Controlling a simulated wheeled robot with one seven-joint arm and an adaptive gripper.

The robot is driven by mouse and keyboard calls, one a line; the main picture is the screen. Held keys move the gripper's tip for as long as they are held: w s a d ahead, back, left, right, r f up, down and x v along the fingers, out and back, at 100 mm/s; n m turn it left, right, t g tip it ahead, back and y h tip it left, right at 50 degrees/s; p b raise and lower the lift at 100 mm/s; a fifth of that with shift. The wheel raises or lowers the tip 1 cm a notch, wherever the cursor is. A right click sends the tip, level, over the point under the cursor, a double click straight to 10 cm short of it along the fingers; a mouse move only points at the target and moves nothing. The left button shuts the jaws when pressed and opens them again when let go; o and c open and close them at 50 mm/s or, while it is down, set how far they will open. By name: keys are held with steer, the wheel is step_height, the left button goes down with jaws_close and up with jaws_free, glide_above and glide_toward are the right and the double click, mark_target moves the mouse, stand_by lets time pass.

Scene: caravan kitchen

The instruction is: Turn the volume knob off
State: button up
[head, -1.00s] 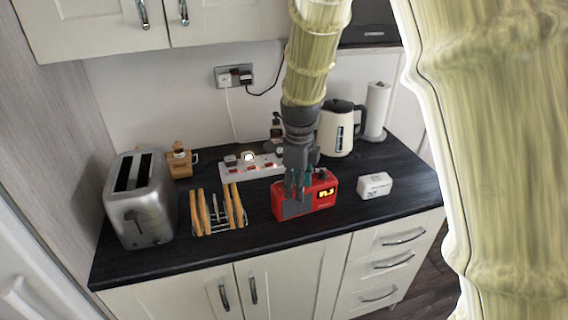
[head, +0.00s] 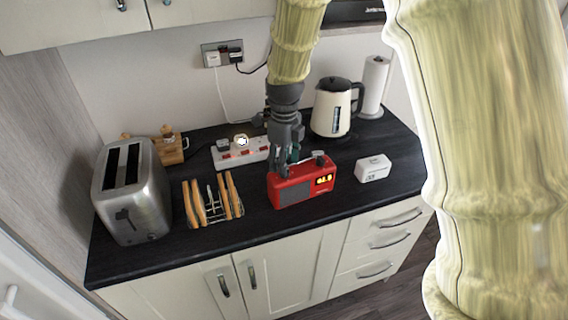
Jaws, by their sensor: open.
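A red radio (head: 303,185) stands on the dark worktop, with a grey speaker grille on its front left and a lit yellow display (head: 324,181) on its front right. A small grey part (head: 319,157) shows on its top right; I cannot tell whether it is the volume knob. My gripper (head: 286,168) points down at the left part of the radio's top, open and holding nothing. Its fingertips are at or just above the top edge; contact cannot be told. The fingers may hide part of the radio's top.
A white power strip (head: 240,154) lies behind the radio. A toast rack (head: 212,208) and a steel toaster (head: 131,195) stand to the left. A small white box (head: 373,168) is to the right, with a cream kettle (head: 331,110) and a paper roll (head: 373,84) behind.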

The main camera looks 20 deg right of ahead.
steer(key=shift+s+f, duration=0.45)
steer(key=shift+f, duration=0.1)
steer(key=shift+w+f+p, duration=0.3)
steer(key=shift+w+f, duration=0.05)
steer(key=shift+f, duration=0.4)
steer(key=shift+s+r, duration=0.15)
steer(key=shift+s, duration=0.1)
steer(key=shift+w, duration=0.1)
jaws_close()
